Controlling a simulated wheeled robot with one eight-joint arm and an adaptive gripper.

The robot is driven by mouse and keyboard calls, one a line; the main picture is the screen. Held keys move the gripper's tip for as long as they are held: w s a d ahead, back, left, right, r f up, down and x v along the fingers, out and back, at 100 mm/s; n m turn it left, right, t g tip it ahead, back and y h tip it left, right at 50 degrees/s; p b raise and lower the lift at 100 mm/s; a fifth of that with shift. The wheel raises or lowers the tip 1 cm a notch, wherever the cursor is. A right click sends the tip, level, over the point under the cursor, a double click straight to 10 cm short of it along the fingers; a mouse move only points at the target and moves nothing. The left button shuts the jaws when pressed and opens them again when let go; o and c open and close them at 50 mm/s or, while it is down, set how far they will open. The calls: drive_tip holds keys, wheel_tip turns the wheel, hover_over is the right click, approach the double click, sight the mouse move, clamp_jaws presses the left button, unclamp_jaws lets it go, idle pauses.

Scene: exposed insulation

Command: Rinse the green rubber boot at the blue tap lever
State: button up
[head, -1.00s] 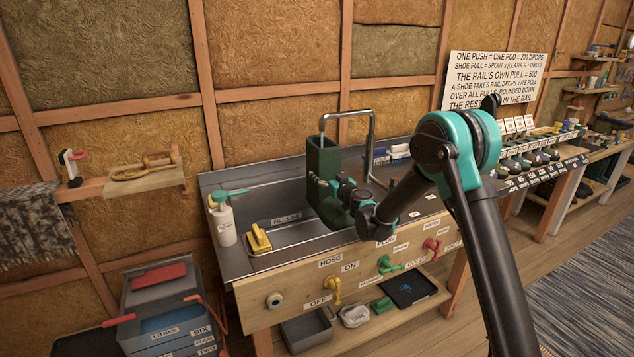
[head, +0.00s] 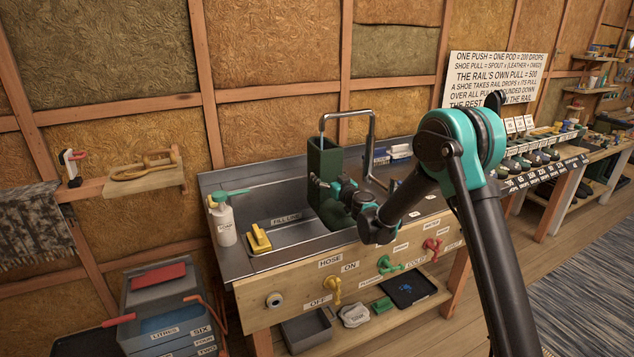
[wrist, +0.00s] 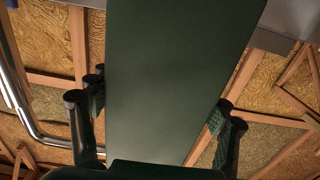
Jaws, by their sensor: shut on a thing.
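The green rubber boot (head: 324,160) stands upright in the sink (head: 277,205), its tall shaft under the silver spout (head: 347,114). My gripper (head: 322,182) is shut on the boot's shaft from the right. In the wrist view the dark green shaft (wrist: 175,85) fills the middle, with my gripper (wrist: 160,112) having one finger on each side of it. The boot's lower part is partly hidden by my arm and the sink's front edge. I see no blue lever.
A spray bottle (head: 223,222) and a yellow brush (head: 258,239) stand at the sink's left. A shelf under the sink holds a black tray (head: 411,291). A lettered sign (head: 495,78) is behind my arm.

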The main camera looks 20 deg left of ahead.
sight(330, 172)
idle(0.6)
drive_tip(key=shift+s+d+r, duration=1.15)
drive_tip(key=shift+s+r, duration=0.2)
drive_tip(key=shift+r, duration=0.1)
drive_tip(key=shift+s+d+r, duration=0.2)
drive_tip(key=shift+s+d, duration=0.05)
drive_tip(key=shift+s, duration=0.15)
drive_tip(key=shift+f, duration=0.1)
drive_tip(key=shift+w+a+f, duration=1.25)
drive_tip(key=shift+w+f, duration=0.2)
drive_tip(key=shift+w, duration=0.1)
drive_tip(key=shift+w+a+f, duration=0.1)
drive_tip(key=shift+w+a, duration=0.35)
drive_tip(key=shift+w, duration=0.05)
